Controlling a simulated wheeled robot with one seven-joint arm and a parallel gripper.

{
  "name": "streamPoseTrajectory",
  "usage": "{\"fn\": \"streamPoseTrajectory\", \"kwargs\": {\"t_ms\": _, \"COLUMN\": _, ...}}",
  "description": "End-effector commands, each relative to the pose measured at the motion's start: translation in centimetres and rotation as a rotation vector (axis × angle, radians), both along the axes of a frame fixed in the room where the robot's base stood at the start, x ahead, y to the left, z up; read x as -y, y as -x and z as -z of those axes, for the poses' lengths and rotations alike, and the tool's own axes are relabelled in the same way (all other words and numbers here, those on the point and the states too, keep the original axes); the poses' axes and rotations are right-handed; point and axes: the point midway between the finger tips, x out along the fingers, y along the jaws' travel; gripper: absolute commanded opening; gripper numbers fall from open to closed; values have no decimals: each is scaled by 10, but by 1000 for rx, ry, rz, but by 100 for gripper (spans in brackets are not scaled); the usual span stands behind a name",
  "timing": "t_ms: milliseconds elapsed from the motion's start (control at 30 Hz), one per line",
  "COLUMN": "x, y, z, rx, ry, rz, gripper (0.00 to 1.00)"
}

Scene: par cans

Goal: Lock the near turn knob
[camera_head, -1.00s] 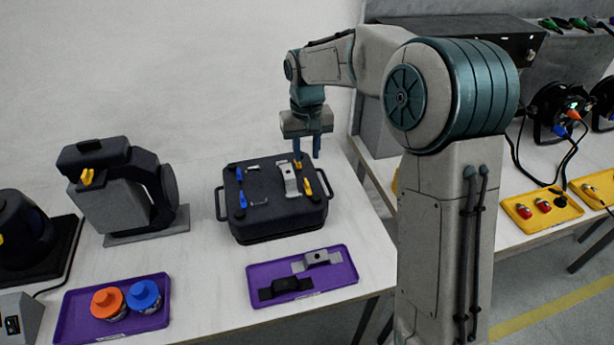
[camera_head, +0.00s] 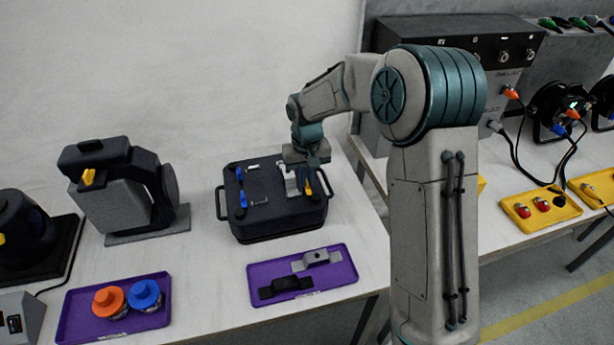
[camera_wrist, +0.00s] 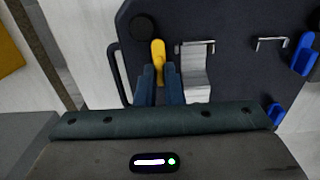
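A black case (camera_head: 270,217) stands on the white table, with turn knobs and metal pieces on its lid. The near yellow knob (camera_head: 308,188) is at the lid's right side, and it also shows in the wrist view (camera_wrist: 158,60). Two blue knobs, one far (camera_head: 239,174) and one near (camera_head: 243,198), are on the left side. My gripper (camera_head: 305,186) is low over the right side of the lid. In the wrist view its two fingers (camera_wrist: 159,78) are apart, with the yellow knob at the gap between their tips. Contact cannot be told. The far orange knob is hidden behind my gripper.
A silver bracket (camera_wrist: 195,75) lies close beside the fingers. A case handle (camera_head: 332,184) is at the right. A purple tray (camera_head: 330,278) with two clamp-like parts is in front, and another purple tray (camera_head: 75,310) with two capped jars is at left.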

Motion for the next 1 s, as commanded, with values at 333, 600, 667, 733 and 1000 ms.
{"fn": "streamPoseTrajectory", "kwargs": {"t_ms": 333, "x": 0, "y": 0, "z": 0, "rx": 0, "ry": 0, "rz": 18, "gripper": 0}}
{"fn": "streamPoseTrajectory", "kwargs": {"t_ms": 600, "x": -1, "y": 0, "z": 1, "rx": 0, "ry": 1, "rz": 145, "gripper": 0}}
{"fn": "streamPoseTrajectory", "kwargs": {"t_ms": 667, "x": -1, "y": 0, "z": 1, "rx": 1, "ry": 0, "rz": 191, "gripper": 0}}
{"fn": "streamPoseTrajectory", "kwargs": {"t_ms": 733, "x": -1, "y": 0, "z": 1, "rx": 1, "ry": 0, "rz": 251, "gripper": 0}}
{"fn": "streamPoseTrajectory", "kwargs": {"t_ms": 1000, "x": -1, "y": 0, "z": 1, "rx": 2, "ry": -1, "rz": 507, "gripper": 0}}
